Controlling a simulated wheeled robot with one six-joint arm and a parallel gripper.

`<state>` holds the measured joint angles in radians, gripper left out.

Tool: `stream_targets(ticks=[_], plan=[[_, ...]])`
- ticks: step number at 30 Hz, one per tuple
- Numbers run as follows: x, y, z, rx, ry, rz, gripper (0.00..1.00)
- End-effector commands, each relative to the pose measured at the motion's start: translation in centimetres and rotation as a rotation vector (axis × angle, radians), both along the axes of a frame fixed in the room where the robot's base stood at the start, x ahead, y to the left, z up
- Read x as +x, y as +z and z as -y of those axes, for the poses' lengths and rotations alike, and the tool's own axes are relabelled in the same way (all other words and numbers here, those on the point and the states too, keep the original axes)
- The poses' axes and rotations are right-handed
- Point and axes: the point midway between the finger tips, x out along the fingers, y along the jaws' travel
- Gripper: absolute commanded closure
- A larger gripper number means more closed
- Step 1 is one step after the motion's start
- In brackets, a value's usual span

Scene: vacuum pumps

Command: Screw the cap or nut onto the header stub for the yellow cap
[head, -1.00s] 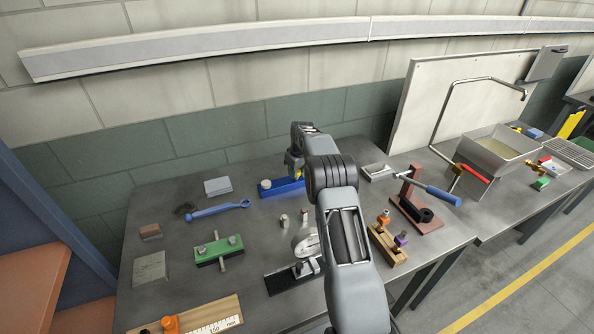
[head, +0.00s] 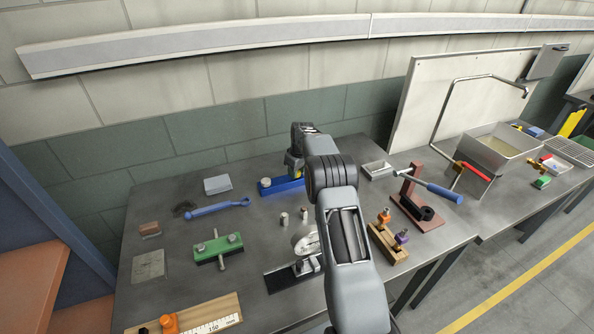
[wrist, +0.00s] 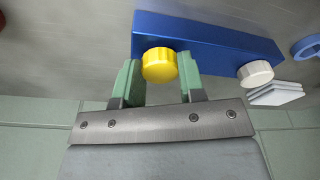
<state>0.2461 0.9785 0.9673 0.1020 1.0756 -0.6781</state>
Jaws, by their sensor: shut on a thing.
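The yellow cap (wrist: 159,65) is between the green-padded fingers of my gripper (wrist: 158,78) in the wrist view, and the gripper is shut on it. The cap is over one end of the blue header block (wrist: 213,40); whether it is seated on a stub there cannot be seen. A pale round cap (wrist: 256,74) is on the block's other end. In the head view the blue header block (head: 284,187) lies near the back of the bench, and my arm hides its right end and most of the gripper.
A blue wrench (head: 218,208) lies left of the header. A green block (head: 217,250) with a crossing rod is in front of it. Small metal cylinders (head: 284,219) stand near my arm. A brown stand with a blue-handled tool (head: 432,191) and a wooden block (head: 389,245) are at right.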

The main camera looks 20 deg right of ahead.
Motion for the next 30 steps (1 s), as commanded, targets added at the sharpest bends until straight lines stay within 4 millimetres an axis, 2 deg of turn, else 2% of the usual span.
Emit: stream_targets(ticks=[7,30], plan=[[0.01,-0.04,-0.02,0.000,-0.037,0.000,0.86],[0.04,0.07,0.28,-0.001,-0.668,0.005,0.86]])
